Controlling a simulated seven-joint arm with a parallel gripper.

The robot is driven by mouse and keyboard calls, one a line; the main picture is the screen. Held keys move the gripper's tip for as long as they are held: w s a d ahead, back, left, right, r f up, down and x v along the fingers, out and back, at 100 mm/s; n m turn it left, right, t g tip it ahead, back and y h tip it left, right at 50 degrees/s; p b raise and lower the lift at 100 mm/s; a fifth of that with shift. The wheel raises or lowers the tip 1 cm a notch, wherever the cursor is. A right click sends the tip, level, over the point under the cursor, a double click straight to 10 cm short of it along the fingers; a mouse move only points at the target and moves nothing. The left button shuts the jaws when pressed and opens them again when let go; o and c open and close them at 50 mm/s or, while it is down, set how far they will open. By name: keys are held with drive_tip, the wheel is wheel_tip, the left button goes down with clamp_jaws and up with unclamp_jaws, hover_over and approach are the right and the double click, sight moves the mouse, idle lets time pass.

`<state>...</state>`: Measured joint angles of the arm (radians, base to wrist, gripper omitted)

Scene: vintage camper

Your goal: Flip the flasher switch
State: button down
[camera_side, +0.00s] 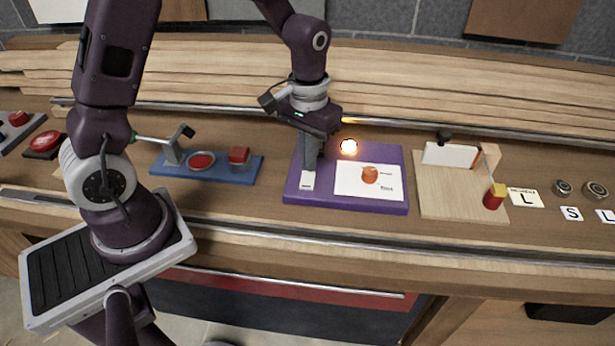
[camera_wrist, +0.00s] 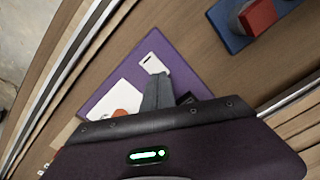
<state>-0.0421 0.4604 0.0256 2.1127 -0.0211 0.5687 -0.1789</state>
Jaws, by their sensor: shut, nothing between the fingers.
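The flasher board is a purple panel (camera_side: 350,206) on the bench, with a white card (camera_side: 369,181) showing an orange picture and a glowing orange lamp (camera_side: 348,147) at its back. A small white switch plate (camera_side: 308,181) sits at the panel's left front; it also shows in the wrist view (camera_wrist: 151,62). My gripper (camera_side: 309,165) is shut and empty, pointing down just behind the plate. In the wrist view the fingertips (camera_wrist: 160,78) are right at the plate's edge. I cannot tell whether they touch it. The switch's lever is not clearly visible.
A blue board (camera_side: 220,173) with a red disc and red block stands to the left. A wooden board (camera_side: 450,200) with a red and yellow block stands to the right. Metal rails run along the bench's front and back. Wooden planks lie behind.

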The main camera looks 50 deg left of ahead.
sight(308, 175)
drive_tip(key=shift+f, duration=0.9)
idle(0.4)
drive_tip(key=shift+r, duration=3.5)
drive_tip(key=s+d+r+m+t, duration=0.1)
drive_tip(key=s+r+t, duration=0.1)
drive_tip(key=s+r, duration=0.4)
drive_tip(key=s+d+r+m+t, duration=0.1)
drive_tip(key=s+r, duration=0.5)
drive_tip(key=s, duration=0.6)
drive_tip(key=m+t, duration=0.1)
drive_tip(key=t, duration=0.1)
drive_tip(key=shift+s+r+t, duration=0.2)
drive_tip(key=shift+s+t, duration=0.05)
drive_tip(key=shift+t, duration=0.05)
